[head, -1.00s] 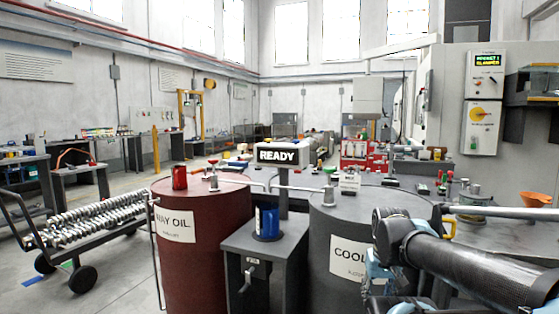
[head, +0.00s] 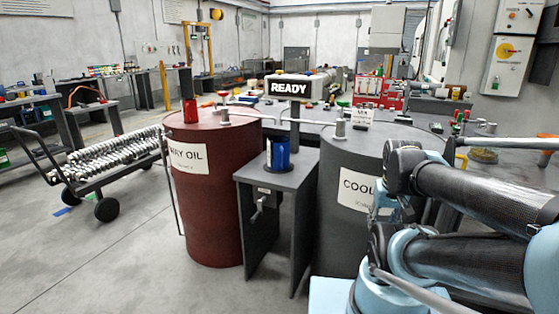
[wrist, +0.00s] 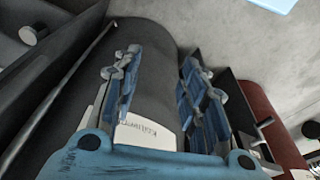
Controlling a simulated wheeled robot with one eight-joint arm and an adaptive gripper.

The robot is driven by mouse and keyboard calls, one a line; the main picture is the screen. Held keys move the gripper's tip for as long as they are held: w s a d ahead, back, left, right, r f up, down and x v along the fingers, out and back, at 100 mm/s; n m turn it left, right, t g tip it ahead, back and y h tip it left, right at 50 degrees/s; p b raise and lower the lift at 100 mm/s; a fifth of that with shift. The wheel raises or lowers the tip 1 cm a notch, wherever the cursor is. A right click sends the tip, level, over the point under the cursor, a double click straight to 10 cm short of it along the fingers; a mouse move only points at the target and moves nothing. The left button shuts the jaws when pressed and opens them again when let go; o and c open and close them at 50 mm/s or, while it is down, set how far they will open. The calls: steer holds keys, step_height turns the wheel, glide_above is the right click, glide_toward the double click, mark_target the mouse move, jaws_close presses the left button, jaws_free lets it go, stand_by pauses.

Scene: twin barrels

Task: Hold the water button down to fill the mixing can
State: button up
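A blue can (head: 278,153), which looks like the mixing can, stands on the dark stand (head: 300,178) between two barrels, under a sign reading READY (head: 289,88). The grey coolant barrel (head: 335,215) is on the right and the dark red way oil barrel (head: 208,225) on the left.
A crank (head: 258,208) sticks out of the stand's front. A cart of metal shafts (head: 105,160) is at the left. The floor in front of the red barrel is clear. Wall panels (head: 505,65) are at the right.

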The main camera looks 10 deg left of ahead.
jaws_close()
stand_by(1.1)
